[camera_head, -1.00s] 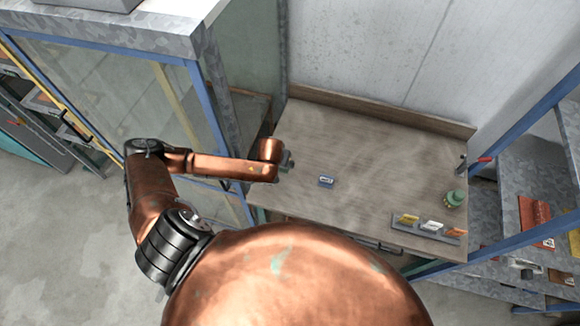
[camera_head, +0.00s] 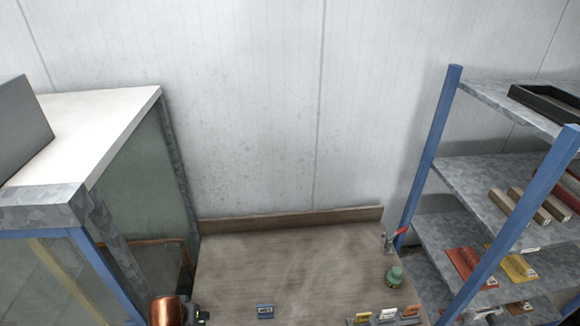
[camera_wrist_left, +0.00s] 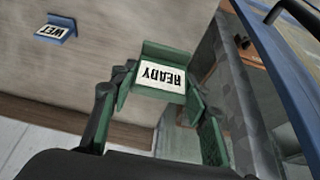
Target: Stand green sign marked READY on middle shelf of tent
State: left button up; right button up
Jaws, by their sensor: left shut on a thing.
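The green sign marked READY (camera_wrist_left: 160,78) is between the fingers of my left gripper (camera_wrist_left: 150,96) in the left wrist view. Its white label reads upside down there. The gripper is shut on it. In the head view my left gripper (camera_head: 196,315) shows only at the bottom edge, near the table's left side, and the sign cannot be made out there. A glass-sided enclosure with a blue frame (camera_head: 103,272), perhaps the tent, stands left of the table; its middle shelf cannot be clearly made out. My right gripper is not in view.
A blue sign marked WET (camera_head: 265,311) stands on the wooden table (camera_head: 290,255), also in the wrist view (camera_wrist_left: 57,28). A green bottle (camera_head: 394,275), a red-handled tool (camera_head: 391,240) and several small signs (camera_head: 388,315) are at the right. A blue-posted rack (camera_head: 437,150) stands beyond.

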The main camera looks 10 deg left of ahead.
pick_arm(q)
jog(key=w+d+r+m+b, duration=0.1)
jog(key=w+d+b, duration=0.3)
jog(key=d, duration=0.3)
jog(key=w+d+r+m+h+b, duration=0.1)
jog(key=w+d+b, duration=0.3)
jog(key=d+b, duration=0.3)
jog(key=shift+w+d+m, duration=0.3)
jog(key=shift+d, duration=0.4)
